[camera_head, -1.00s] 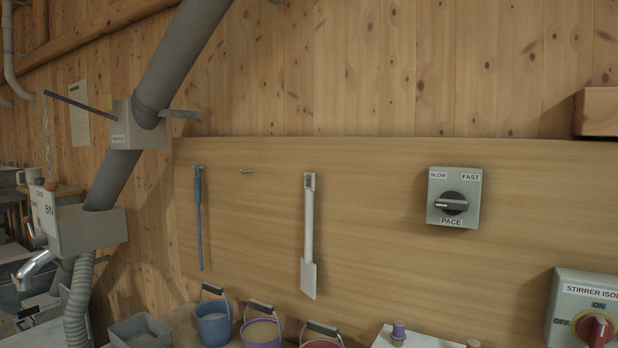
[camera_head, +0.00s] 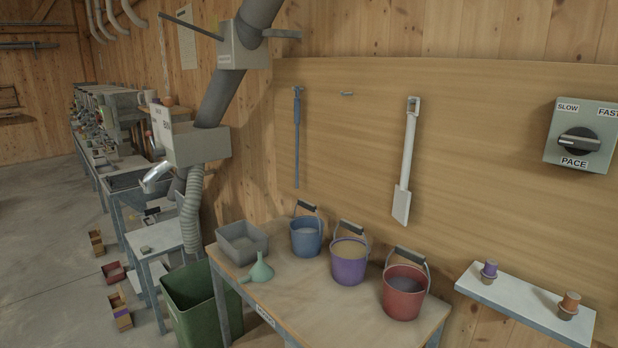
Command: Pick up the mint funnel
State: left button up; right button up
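The mint funnel (camera_head: 259,269) lies on the left front part of the wooden-topped table (camera_head: 325,311), in front of the grey tray. Its wide mouth rests toward the tabletop and its spout points up. Neither of my grippers shows in the head view.
A grey tray (camera_head: 242,243), a blue bucket (camera_head: 307,238), a purple bucket (camera_head: 348,262) and a red bucket (camera_head: 403,291) stand behind and right of the funnel. A green bin (camera_head: 193,304) stands at the table's left. A white shelf (camera_head: 522,305) holds two small capped items.

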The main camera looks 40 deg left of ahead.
aim_at(261, 272)
jog(key=u, duration=1.7)
jog(key=z, duration=0.45)
jog(key=i+j, duration=0.05)
jog(key=j, duration=0.05)
